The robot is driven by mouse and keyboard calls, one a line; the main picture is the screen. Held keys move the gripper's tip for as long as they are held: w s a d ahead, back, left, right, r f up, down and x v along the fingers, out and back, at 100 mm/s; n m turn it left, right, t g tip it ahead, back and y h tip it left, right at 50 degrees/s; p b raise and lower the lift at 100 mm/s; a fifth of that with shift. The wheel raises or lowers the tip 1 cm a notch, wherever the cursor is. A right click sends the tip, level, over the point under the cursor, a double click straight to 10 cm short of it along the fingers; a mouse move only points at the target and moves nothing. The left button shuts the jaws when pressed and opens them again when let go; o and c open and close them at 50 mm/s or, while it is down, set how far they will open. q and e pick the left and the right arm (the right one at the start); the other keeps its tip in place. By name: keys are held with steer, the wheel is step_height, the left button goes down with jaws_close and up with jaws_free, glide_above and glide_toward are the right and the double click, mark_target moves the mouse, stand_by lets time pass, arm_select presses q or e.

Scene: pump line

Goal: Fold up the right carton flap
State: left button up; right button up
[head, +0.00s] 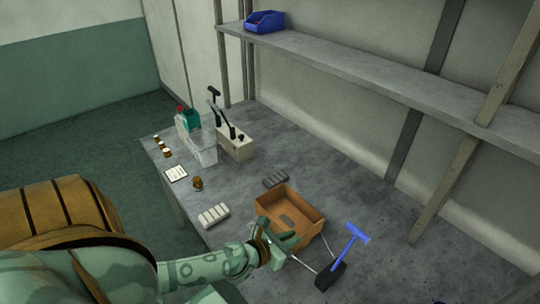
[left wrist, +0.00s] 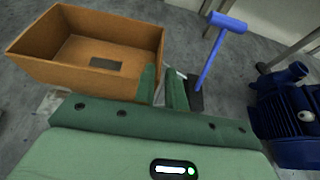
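The open brown carton (head: 272,206) stands on the grey bench, its side walls upright; it also fills the upper left of the left wrist view (left wrist: 50,67). I cannot make out a separate right flap in either view. My left gripper (head: 284,241) is at the carton's near right side. In the left wrist view my left gripper's two green fingers (left wrist: 163,86) stand slightly apart beside the carton's right wall, with a narrow gap between them. Whether they touch the carton I cannot tell. My right gripper is not in view.
A blue T-shaped handle (head: 349,243) rises by a black block (head: 330,276), right of the carton. A thin grey rod runs toward the block. A dark blue pump (left wrist: 290,115) stands farther right.

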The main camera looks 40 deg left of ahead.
arm_select(q)
steer(key=v, duration=0.9)
steer(key=shift+s, duration=0.2)
stand_by(0.4)
